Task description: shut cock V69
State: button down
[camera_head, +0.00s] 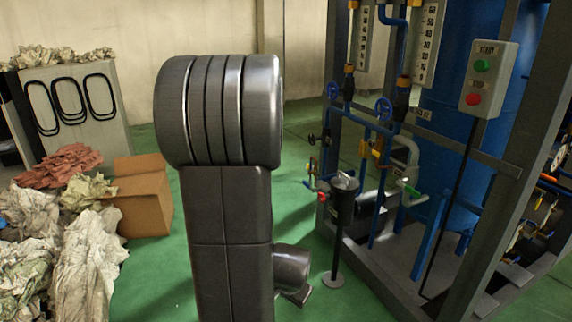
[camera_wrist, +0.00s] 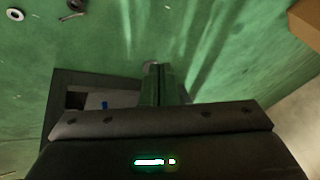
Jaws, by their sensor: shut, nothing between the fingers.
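No label reading V69 is legible, so I cannot tell which cock it is. In the head view several small valves sit on the blue pipework: one with a red handle (camera_head: 310,186), one with a green handle (camera_head: 411,190), and blue handwheels (camera_head: 384,108) above them. My gripper (camera_wrist: 155,70) shows in the wrist view with its narrow fingers together and empty, over the green floor. In the head view my arm fills the middle, left of the rig, and the fingers cannot be made out there. No valve is near the fingers in the wrist view.
The steel rig frame (camera_head: 494,165) with a blue tank (camera_head: 455,130) and a start button box (camera_head: 488,79) stands right. A dark pot on a stand (camera_head: 343,205) is in front. A cardboard box (camera_head: 143,200) and crumpled heaps (camera_head: 45,235) lie left. Green floor between is clear.

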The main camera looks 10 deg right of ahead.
jog(key=w+d+f+m+h, duration=0.1)
jog(key=d+m, duration=0.2)
jog(key=d, duration=0.2)
jog(key=w+d+f+m+t+h, duration=0.1)
jog(key=w+d+f+m+h, duration=0.1)
jog(key=d, duration=0.3)
jog(key=shift+w+f+m+t, duration=0.15)
jog(key=shift+w+m+t, duration=0.15)
jog(key=shift+m, duration=0.3)
